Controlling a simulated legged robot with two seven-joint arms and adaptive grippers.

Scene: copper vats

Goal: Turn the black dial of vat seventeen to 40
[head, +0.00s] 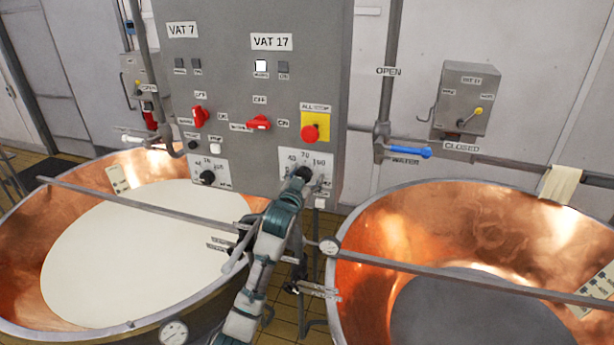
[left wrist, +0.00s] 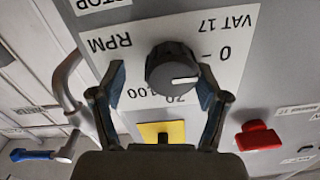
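The black dial (left wrist: 173,68) of vat seventeen sits on a white plate (left wrist: 128,42) marked VAT 17 and RPM, upside down in the left wrist view. Its white pointer mark faces right in that view, slightly below the 0 tick. The 70 and 100 show below the dial; the 40 is hidden there, but shows on the plate (head: 290,158) in the head view. My left gripper (left wrist: 160,90) is open, one finger on each side of the dial. The right finger is close to it, contact unclear; a gap shows at the left finger. My right gripper is not in view.
The yellow ALL-STOP plate with its red button (head: 310,133) is just above the dial. A red switch (head: 258,123) is above left. Vat 7's dial (head: 208,177) is further left. Copper vats (head: 125,165) and (head: 505,205) stand on both sides, with rails across them.

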